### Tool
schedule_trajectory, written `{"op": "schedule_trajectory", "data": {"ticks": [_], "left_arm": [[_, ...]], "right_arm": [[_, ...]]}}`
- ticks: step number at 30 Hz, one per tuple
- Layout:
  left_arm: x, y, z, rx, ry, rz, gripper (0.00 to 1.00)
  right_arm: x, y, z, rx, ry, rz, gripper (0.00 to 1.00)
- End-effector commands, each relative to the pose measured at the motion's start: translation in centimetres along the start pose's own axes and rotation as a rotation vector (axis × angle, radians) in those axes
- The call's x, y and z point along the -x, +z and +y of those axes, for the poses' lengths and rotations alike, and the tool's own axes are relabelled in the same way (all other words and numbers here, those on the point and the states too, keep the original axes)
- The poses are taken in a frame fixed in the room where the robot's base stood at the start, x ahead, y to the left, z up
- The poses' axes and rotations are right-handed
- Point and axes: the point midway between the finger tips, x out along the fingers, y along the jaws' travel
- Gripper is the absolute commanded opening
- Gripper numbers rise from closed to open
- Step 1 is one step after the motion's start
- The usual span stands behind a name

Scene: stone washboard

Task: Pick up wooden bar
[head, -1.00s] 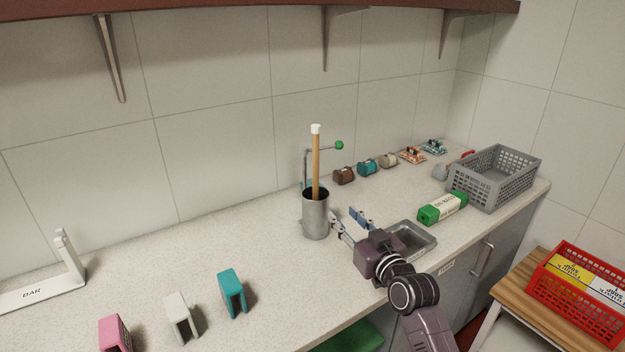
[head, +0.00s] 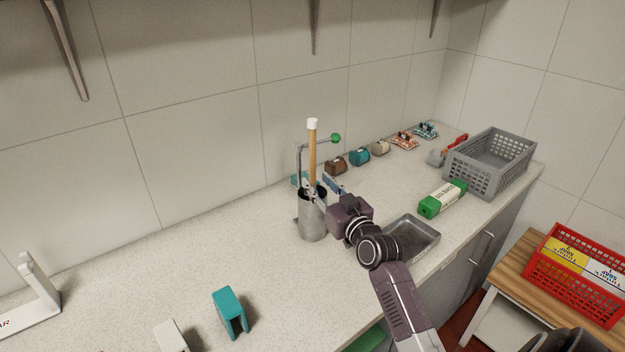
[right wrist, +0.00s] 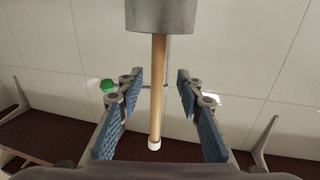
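The wooden bar (head: 312,160), a light round stick with a white top end, stands upright in a grey metal cup (head: 314,224) on the counter. My right gripper (head: 324,190) is beside the bar just above the cup's rim. In the right wrist view, which is upside down, the bar (right wrist: 157,95) passes between the two open blue-padded fingers (right wrist: 160,82), with a gap on each side. The cup (right wrist: 160,16) hides the bar's lower end. My left gripper is not in view.
A thin metal rod with a green knob (head: 335,138) rises close behind the bar. A metal tray (head: 425,238), a green-and-white box (head: 442,199) and a grey basket (head: 489,165) lie to the right. The counter's left middle is clear.

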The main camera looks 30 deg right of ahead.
Motion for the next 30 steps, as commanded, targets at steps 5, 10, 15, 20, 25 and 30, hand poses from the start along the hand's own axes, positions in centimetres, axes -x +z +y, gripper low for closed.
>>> {"op": "schedule_trajectory", "data": {"ticks": [5,10,15,20,25,30], "left_arm": [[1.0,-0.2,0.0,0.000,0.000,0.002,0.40],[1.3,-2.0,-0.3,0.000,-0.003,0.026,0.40],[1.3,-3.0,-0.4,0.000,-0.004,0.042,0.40],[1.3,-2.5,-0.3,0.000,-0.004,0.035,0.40],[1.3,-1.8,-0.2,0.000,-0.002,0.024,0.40],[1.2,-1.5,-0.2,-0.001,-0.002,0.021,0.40]], "right_arm": [[-2.3,0.2,0.5,0.000,0.000,-0.001,0.34],[-3.9,0.3,0.4,0.000,0.001,0.000,0.34],[-4.2,0.4,0.4,0.000,0.000,0.000,0.34],[-4.1,0.4,0.4,0.000,0.000,0.000,0.30],[-4.1,0.4,0.4,0.000,0.000,0.000,0.12],[-4.1,0.4,0.4,0.000,0.000,0.000,0.00]]}}
